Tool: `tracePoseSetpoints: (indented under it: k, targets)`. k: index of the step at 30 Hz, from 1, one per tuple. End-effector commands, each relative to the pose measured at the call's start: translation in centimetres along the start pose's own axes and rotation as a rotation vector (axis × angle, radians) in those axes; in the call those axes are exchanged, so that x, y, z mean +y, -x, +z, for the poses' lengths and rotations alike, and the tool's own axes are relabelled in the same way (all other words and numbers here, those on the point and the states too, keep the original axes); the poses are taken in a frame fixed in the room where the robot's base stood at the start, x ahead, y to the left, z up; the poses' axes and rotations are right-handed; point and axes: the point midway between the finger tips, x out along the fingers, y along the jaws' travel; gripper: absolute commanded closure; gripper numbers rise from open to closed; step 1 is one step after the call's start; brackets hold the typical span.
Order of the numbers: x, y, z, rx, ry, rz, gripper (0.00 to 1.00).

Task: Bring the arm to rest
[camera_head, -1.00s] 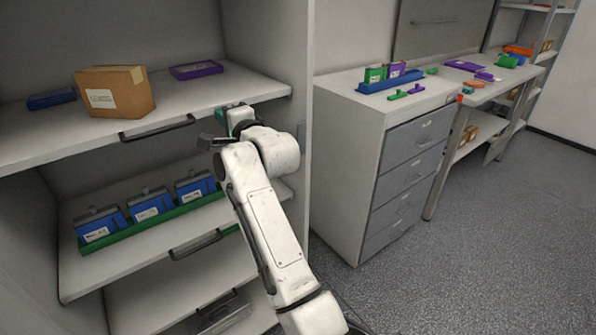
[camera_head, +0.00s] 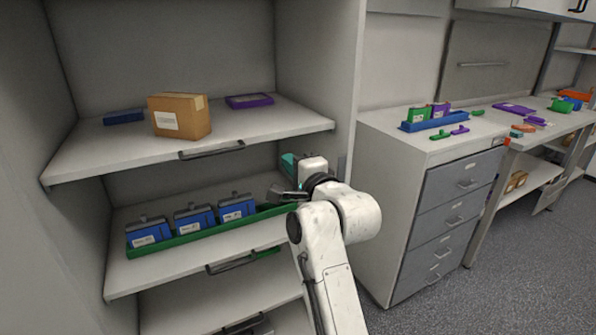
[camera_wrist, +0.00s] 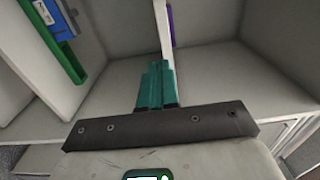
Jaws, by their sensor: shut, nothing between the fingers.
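My white arm (camera_head: 333,250) rises in front of the right part of an open shelf cabinet. My gripper (camera_wrist: 158,66) shows its teal fingers together in the wrist view, with nothing between them. In the head view the gripper (camera_head: 288,166) is partly hidden by my wrist and appears just below the upper shelf's right end. I cannot tell how far it is from the shelf or the cabinet side wall.
The upper shelf (camera_head: 85,170) bears a cardboard box (camera_head: 180,117), a purple tray (camera_head: 249,101) and a blue item (camera_head: 124,117). A green tray (camera_head: 190,238) below holds blue units. A drawer cabinet (camera_head: 395,165) stands right. Grey floor (camera_head: 520,260) is clear.

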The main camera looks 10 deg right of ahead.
Motion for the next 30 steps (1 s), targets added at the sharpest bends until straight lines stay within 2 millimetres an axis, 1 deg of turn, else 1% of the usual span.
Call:
tracePoseSetpoints:
  k: [1,3,8,11,14,15,17,18,20,21,23,24,26,27,29,30]
  targets:
    - [0.1,0.8,0.0,0.0,0.0,-0.002,1.0]
    - [0.1,1.6,0.0,0.0,0.0,0.0,1.0]
    - [0.1,2.7,0.0,0.0,0.0,0.002,1.0]
    - [1.3,3.4,-0.3,0.004,0.029,0.029,1.0]
    - [4.8,5.1,-1.2,0.009,0.113,0.112,1.0]
    - [6.7,6.1,-1.7,0.01,0.163,0.161,1.0]
    - [10.0,8.0,-2.4,0.005,0.25,0.246,1.0]
    - [12.3,9.6,-2.9,-0.003,0.311,0.308,1.0]
    - [15.6,12.1,-3.6,-0.023,0.401,0.402,1.0]
    - [17.7,13.9,-4.0,-0.04,0.458,0.464,1.0]
    - [20.7,16.8,-4.5,-0.074,0.541,0.557,1.0]
    - [22.6,18.8,-4.8,-0.1,0.593,0.617,1.0]
    - [25.2,22.0,-5.1,-0.148,0.666,0.707,1.0]
    - [26.9,24.2,-5.2,-0.185,0.713,0.766,1.0]
    - [29.1,27.7,-5.4,-0.247,0.779,0.852,1.0]
    - [30.5,30.1,-5.3,-0.295,0.819,0.908,1.0]
